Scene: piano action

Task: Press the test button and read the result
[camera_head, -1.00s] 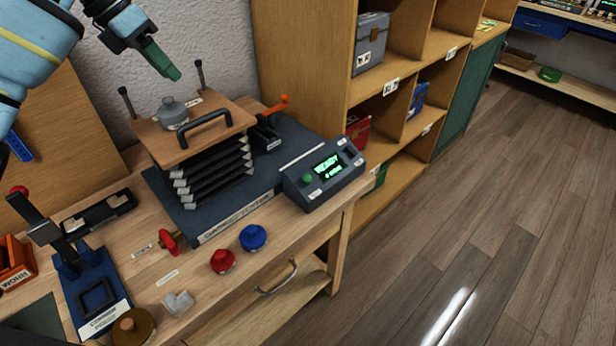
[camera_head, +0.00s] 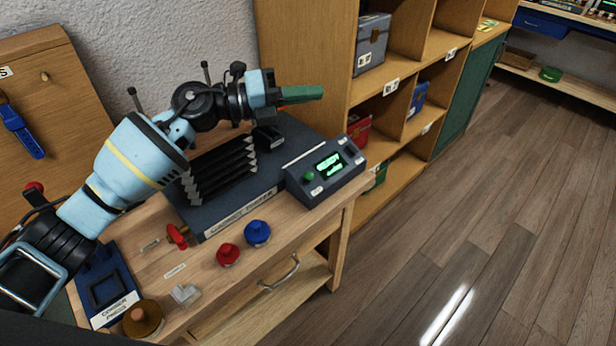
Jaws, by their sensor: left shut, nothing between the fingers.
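The dark grey control box (camera_head: 327,184) stands at the right end of the tester's base. It has a green round button (camera_head: 309,175) on its sloped face and a lit screen (camera_head: 329,164) with green text, too small to read surely. My left gripper (camera_head: 316,92) is shut and empty, its green fingers pointing right. In the picture it is above the box, apart from the button. My left arm hides the top of the tester, including its wooden plate and handle; the black folded stack (camera_head: 222,170) shows below it. My right gripper is out of view.
A red knob (camera_head: 228,254) and a blue knob (camera_head: 257,233) stand on the wooden bench in front of the tester. A blue press (camera_head: 104,288) and a brass round piece (camera_head: 142,319) are at lower left. Wooden shelves (camera_head: 300,60) rise behind the box. Floor is clear at right.

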